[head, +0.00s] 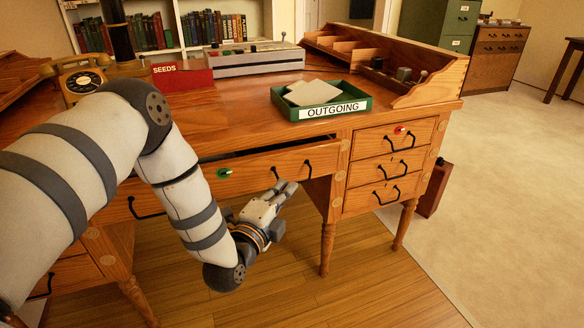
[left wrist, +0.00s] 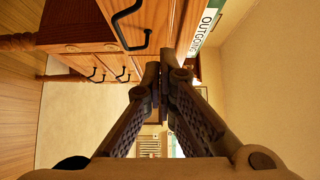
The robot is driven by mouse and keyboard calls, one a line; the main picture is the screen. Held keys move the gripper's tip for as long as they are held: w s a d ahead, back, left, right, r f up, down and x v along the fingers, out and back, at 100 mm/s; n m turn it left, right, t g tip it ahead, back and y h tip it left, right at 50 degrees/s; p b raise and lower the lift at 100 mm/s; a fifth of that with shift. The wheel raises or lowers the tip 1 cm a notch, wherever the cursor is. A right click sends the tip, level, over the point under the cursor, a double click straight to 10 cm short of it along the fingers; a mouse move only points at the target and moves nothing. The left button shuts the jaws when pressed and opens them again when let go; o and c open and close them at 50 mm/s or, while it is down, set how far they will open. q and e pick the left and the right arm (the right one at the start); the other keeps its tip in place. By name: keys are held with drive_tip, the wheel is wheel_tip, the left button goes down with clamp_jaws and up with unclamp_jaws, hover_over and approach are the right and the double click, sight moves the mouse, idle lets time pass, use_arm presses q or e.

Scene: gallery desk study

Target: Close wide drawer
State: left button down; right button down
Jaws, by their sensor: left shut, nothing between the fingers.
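The wide drawer (head: 262,168) in the middle of the desk is partly open in the head view. Its front stands out from the desk, with a dark gap along its top edge. It has two black handles and a green-tagged lock; its right handle (head: 292,174) shows near my fingers. My left gripper (head: 288,188) is shut and empty, in front of the drawer's right part, close to that handle. I cannot tell if it touches the front. In the left wrist view the shut fingers (left wrist: 160,74) are beside the drawer front (left wrist: 163,22) and a black handle (left wrist: 130,28). My right gripper is not in view.
Three small shut drawers (head: 385,168) are right of the wide drawer. A green OUTGOING tray (head: 338,107) holds papers on the desk top. A telephone (head: 82,82) and red SEEDS box (head: 182,76) are at the back left. Floor below the drawer is clear.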

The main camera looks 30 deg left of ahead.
sight(282, 161)
use_arm(q)
drive_tip(key=shift+w+a+b, duration=0.2)
drive_tip(key=shift+w+a, duration=0.4)
drive_tip(key=shift+w, duration=0.7)
drive_tip(key=shift+w+a+b, duration=0.2)
drive_tip(key=shift+w+a, duration=0.4)
drive_tip(key=shift+w, duration=0.75)
drive_tip(key=shift+w+a+b, duration=0.2)
drive_tip(key=shift+w+a, duration=0.4)
drive_tip(key=shift+w, duration=0.7)
drive_tip(key=shift+f, duration=0.1)
drive_tip(key=w+a, duration=0.2)
drive_tip(key=a, duration=0.1)
drive_tip(key=shift+w+b, duration=0.3)
drive_tip(key=shift+w+a, duration=0.25)
drive_tip(key=shift+a+r, duration=0.1)
drive_tip(key=shift+r, duration=0.1)
